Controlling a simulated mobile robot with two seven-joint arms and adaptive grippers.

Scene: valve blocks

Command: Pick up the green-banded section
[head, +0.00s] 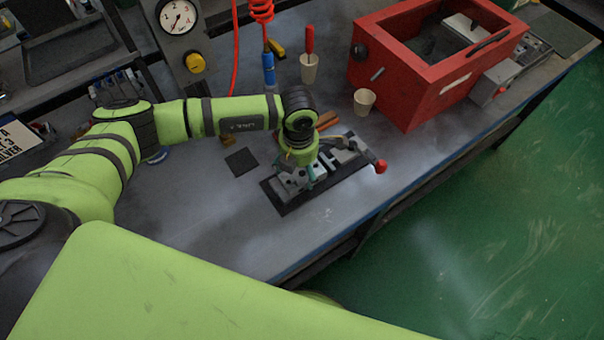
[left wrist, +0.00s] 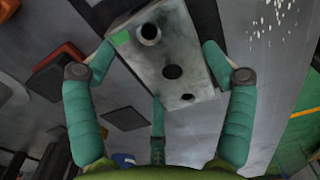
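The green-banded section is a grey metal block (left wrist: 183,60) with a green patch at its upper left corner and round holes in its face. It fills the middle of the left wrist view. My left gripper (left wrist: 160,52) has teal fingers against its two opposite sides and looks shut on it. In the head view my left gripper (head: 303,174) points down at the black fixture plate (head: 284,208), where grey blocks sit. The gripper partly hides the section there. I cannot tell whether the section is clear of the plate. My right gripper is not in view.
A red-tipped lever (head: 380,166) sticks out at the fixture's right end. A dark square pad (head: 241,162) lies to the left. The bench front is clear.

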